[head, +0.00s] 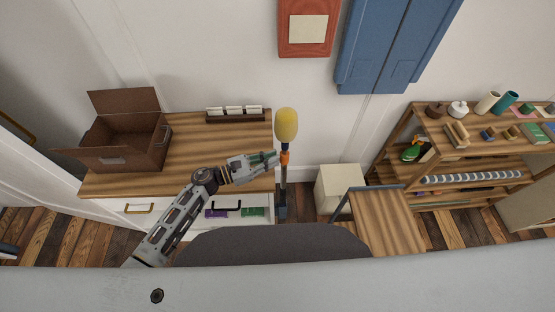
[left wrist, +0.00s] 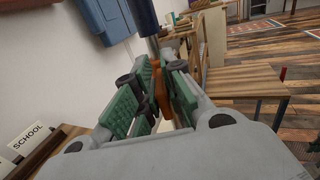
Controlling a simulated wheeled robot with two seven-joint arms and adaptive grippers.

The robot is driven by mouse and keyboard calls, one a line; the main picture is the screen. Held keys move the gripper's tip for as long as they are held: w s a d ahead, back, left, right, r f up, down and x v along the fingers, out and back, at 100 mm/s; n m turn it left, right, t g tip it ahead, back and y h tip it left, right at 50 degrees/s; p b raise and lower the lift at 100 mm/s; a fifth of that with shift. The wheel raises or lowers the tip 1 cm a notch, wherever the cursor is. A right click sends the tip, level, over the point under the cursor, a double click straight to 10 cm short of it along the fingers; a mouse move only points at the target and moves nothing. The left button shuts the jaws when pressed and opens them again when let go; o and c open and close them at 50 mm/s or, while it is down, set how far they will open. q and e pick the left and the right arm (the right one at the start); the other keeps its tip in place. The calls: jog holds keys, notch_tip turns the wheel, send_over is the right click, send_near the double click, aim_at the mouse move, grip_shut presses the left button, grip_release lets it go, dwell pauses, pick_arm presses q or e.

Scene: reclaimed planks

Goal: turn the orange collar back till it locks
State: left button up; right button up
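The orange collar (head: 285,158) sits around an upright pole (head: 283,178) that has a rounded yellow head (head: 286,124) on top. The pole stands just off the right end of the wooden cabinet. My left gripper (head: 276,158) reaches the collar from the left. In the left wrist view, the collar (left wrist: 162,92) lies between the green finger pads of the gripper (left wrist: 160,88), which look closed on both sides of it. The fingers hide part of the collar, and no lock mark can be made out. My right gripper is in neither view.
The cabinet top (head: 205,150) carries an open brown box (head: 128,140) and a small rack of white cards (head: 235,114). A blue cabinet (head: 385,45) hangs on the wall. A cream box (head: 340,187), a small wooden table (head: 388,222) and a filled shelf (head: 470,165) stand to the right.

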pick_arm(q)
grip_shut()
jog(key=shift+s+d+t, duration=0.1)
jog(key=shift+t, duration=0.2)
jog(key=shift+s+d+n+t+y+p, duration=0.1)
jog(key=shift+s+n+t+y+p, duration=0.1)
jog(key=shift+n+t+y, duration=0.25)
jog(key=shift+s+d+n+t+y+p, duration=0.15)
jog(key=shift+s+n+t+y, duration=0.1)
jog(key=shift+n+t, duration=0.6)
jog(key=shift+t, duration=0.1)
jog(key=shift+s+n+t+y, duration=0.2)
jog(key=shift+n+t+y, duration=0.1)
jog(key=shift+t+y, duration=0.2)
jog(key=shift+s+d+n+t+y, duration=0.15)
jog(key=shift+d+n+t+y, duration=0.05)
jog(key=shift+n+t+y, duration=0.35)
